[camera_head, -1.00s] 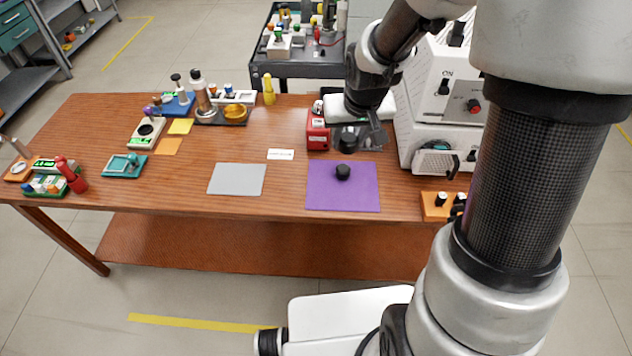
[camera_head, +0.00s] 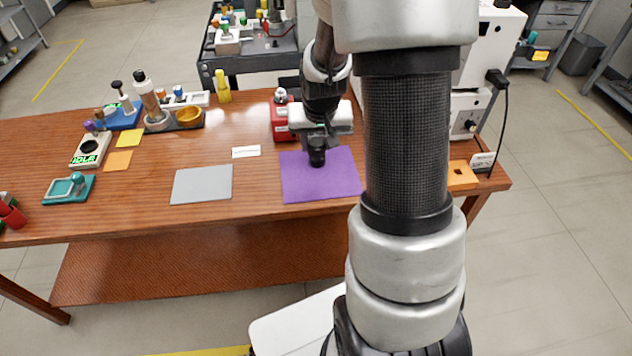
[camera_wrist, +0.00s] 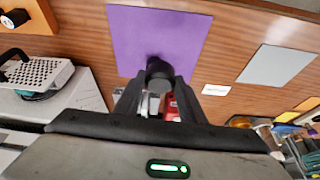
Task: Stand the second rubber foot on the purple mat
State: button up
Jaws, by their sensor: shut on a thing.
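The purple mat (camera_head: 335,187) lies flat near the table's front right. My gripper (camera_head: 318,138) points down over its back part, its fingers closed on a black rubber foot. In the wrist view, the black foot (camera_wrist: 160,74) sits between the fingertips, with the purple mat (camera_wrist: 190,30) behind it. In the head view, a black foot shape (camera_head: 317,158) shows under the fingers against the mat. I cannot tell whether this is the held foot, a standing one, or both in line. The gap between foot and mat is unclear.
A red device (camera_head: 280,122) stands just behind the mat. A grey mat (camera_head: 200,185) and a small white label (camera_head: 246,152) lie to its left. An orange block (camera_head: 462,174) is at the right table end. Bare wood separates the two mats.

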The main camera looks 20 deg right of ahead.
aim_at(322, 156)
jog(key=f, duration=0.3)
jog(key=d+f+b, duration=0.1)
jog(key=f, duration=0.3)
jog(key=shift+d, duration=0.2)
jog(key=shift+f+b, duration=0.6)
jog(key=shift+f, duration=1.55)
jog(key=shift+f, duration=0.15)
jog(key=o, duration=1)
jog(key=shift+o, duration=0.2)
